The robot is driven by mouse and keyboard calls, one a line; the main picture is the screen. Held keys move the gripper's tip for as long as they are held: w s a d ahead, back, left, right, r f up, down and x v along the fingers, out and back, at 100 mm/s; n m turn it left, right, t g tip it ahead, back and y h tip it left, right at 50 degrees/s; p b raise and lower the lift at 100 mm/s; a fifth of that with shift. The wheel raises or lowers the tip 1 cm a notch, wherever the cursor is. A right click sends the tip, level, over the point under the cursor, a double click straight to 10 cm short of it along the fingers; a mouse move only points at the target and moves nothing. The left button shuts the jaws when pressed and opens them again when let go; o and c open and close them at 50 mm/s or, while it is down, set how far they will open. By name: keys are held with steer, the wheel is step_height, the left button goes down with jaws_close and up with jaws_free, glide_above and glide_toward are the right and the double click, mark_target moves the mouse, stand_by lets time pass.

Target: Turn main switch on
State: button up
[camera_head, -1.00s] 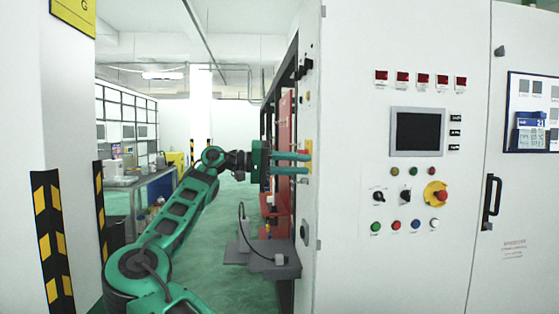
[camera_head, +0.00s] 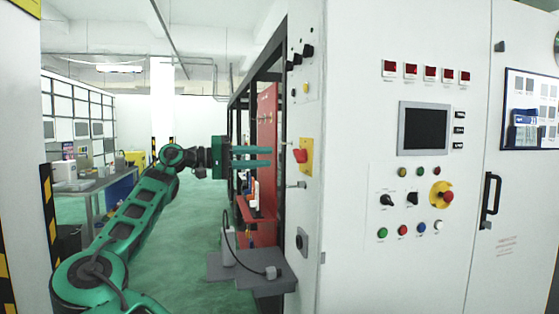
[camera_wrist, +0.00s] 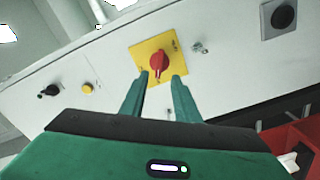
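The main switch is a red rotary knob (camera_head: 300,156) on a yellow plate (camera_head: 307,157), mounted on the narrow side face of the white cabinet. In the wrist view the red knob (camera_wrist: 158,62) sits on its yellow plate (camera_wrist: 146,50), ahead of and between my fingertips. My gripper (camera_head: 270,157) is open, its two green fingers pointing at the switch. In the head view a gap shows between the fingertips and the knob. The wrist view also shows my gripper (camera_wrist: 161,80) with its fingers apart and nothing between them.
The cabinet front (camera_head: 360,230) carries a screen (camera_head: 424,128), several buttons and a separate red emergency knob (camera_head: 446,196) on yellow. A grey shelf (camera_head: 262,280) juts out below the switch. Black knobs (camera_head: 308,50) sit above it. Green floor left of the cabinet is open.

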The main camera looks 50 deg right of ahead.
mark_target(300, 156)
steer(key=x, duration=0.9)
steer(key=shift+a, duration=0.1)
jaws_close()
